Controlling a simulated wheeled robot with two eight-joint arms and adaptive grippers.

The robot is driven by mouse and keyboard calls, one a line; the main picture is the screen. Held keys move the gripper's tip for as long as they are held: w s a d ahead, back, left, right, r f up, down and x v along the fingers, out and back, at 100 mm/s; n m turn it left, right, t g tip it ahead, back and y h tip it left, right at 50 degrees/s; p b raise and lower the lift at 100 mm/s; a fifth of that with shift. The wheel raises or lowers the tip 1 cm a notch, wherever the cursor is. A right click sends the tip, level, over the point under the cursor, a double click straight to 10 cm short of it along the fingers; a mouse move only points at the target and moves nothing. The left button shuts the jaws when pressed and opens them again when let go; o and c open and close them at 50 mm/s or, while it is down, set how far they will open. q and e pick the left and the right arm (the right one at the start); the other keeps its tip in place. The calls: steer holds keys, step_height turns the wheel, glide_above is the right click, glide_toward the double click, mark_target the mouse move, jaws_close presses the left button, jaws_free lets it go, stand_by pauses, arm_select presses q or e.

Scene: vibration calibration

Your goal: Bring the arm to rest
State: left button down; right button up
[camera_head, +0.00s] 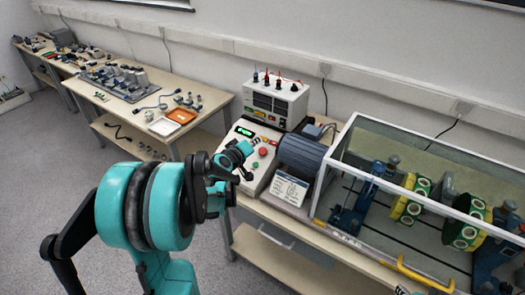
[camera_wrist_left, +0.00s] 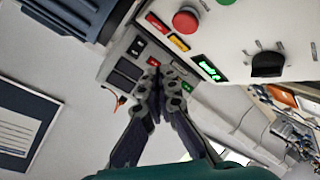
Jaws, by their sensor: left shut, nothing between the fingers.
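My left arm (camera_head: 148,205), teal and black, comes in from the lower left of the head view. Its left gripper (camera_head: 246,172) is over the front part of the white control panel (camera_head: 257,183). In the left wrist view the dark fingers of the left gripper (camera_wrist_left: 158,75) are shut with nothing between them. Their tips are in front of the panel's small switches, close to a lit red one (camera_wrist_left: 153,62); whether they touch cannot be told. A red button (camera_wrist_left: 185,18), a green lit display (camera_wrist_left: 208,68) and a black knob (camera_wrist_left: 267,65) also show. My right gripper is not in view.
A white instrument box (camera_head: 277,100) stands behind. Open floor (camera_head: 60,160) lies to the left.

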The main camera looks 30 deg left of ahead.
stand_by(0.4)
arm_select(q)
steer(key=s+d+r+m+g+h, duration=0.1)
steer(key=s+d+m+g, duration=0.15)
steer(key=s+d, duration=0.4)
steer(key=s+d+r+m+g+h, duration=0.1)
steer(key=s+d+m, duration=0.3)
steer(key=d, duration=0.6)
steer(key=s+d+f+m+g, duration=0.2)
steer(key=s, duration=0.6)
steer(key=s+d+f+m+g+y, duration=0.1)
steer(key=s+d+f+m, duration=0.1)
steer(key=s, duration=0.6)
steer(key=shift+s+d+f+g, duration=0.15)
steer(key=shift+s+d+g, duration=0.2)
steer(key=shift+d, duration=0.15)
steer(key=shift+m, duration=0.25)
